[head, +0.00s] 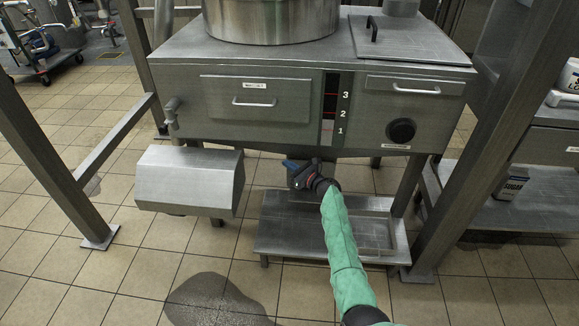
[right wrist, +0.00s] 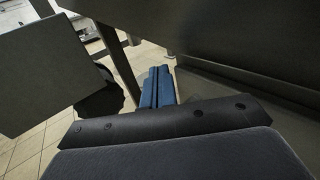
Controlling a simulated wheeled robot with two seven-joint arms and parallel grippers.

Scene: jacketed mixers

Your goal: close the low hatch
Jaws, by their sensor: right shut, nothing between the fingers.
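On the grey steel cabinet (head: 180,85), a wide labelled front panel with a bar handle (head: 255,110) looks flush with the face. A smaller handled panel (head: 390,86) is at its upper right and also looks closed. I cannot tell which panel is the low hatch. My right gripper (head: 291,165), with blue fingers, is just under the cabinet's lower edge, right of the grey box-shaped housing (head: 185,185). Its shut, empty fingers (right wrist: 155,88) show in the right wrist view beside dark metal. My left gripper is not in view.
A low steel shelf (head: 285,235) lies beneath the gripper. Steel posts (head: 52,130) stand left and right (head: 500,140). A small tap (head: 171,112) is at the cabinet's left. A handled lid (head: 415,38) is on top. A wet patch (head: 215,300) marks the open floor.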

